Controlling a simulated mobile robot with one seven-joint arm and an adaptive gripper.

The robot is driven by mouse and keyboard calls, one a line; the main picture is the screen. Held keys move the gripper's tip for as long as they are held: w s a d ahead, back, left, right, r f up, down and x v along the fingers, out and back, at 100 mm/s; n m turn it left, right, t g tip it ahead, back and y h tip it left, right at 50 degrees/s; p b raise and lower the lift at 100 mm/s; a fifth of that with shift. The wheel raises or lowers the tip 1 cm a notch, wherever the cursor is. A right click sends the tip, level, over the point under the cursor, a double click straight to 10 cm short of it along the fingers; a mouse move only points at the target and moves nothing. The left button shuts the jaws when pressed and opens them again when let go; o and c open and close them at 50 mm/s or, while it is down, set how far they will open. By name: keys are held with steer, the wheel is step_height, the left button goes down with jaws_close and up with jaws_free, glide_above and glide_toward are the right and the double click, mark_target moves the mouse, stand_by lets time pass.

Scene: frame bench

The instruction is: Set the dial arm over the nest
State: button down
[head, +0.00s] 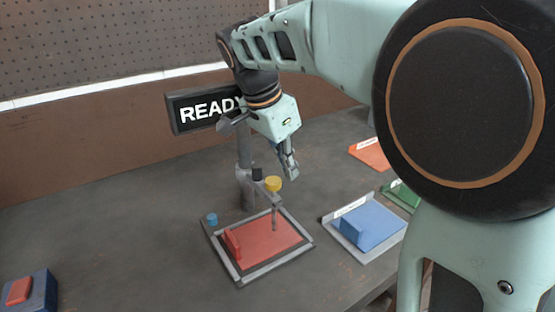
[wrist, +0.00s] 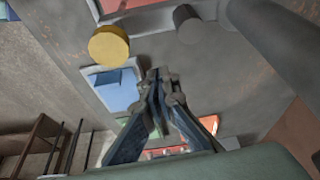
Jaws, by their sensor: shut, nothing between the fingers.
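In the head view the nest (head: 268,245) is a grey-framed red plate on the bench, with a small upright red block (head: 232,243) at its left side. A grey post (head: 244,160) stands behind it and carries the dial arm (head: 258,188). The arm's yellow knob (head: 274,184) and thin stem (head: 274,217) appear over the nest; the exact alignment is hard to tell. My gripper (head: 292,175) is shut and empty, just right of the knob and above the bench. In the wrist view my fingertips (wrist: 158,75) are together, apart from the yellow knob (wrist: 109,45).
A black cap (head: 257,173) is beside the knob, and a READY sign (head: 205,108) is behind. A blue tray (head: 368,226), green tray (head: 402,194) and orange tray (head: 370,153) lie right. A red button box (head: 28,291) is front left. Bench between it and the nest is clear.

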steer(key=p+v, duration=0.1)
steer(key=v, duration=0.8)
steer(key=shift+a+r, duration=0.2)
steer(key=shift+a, duration=0.2)
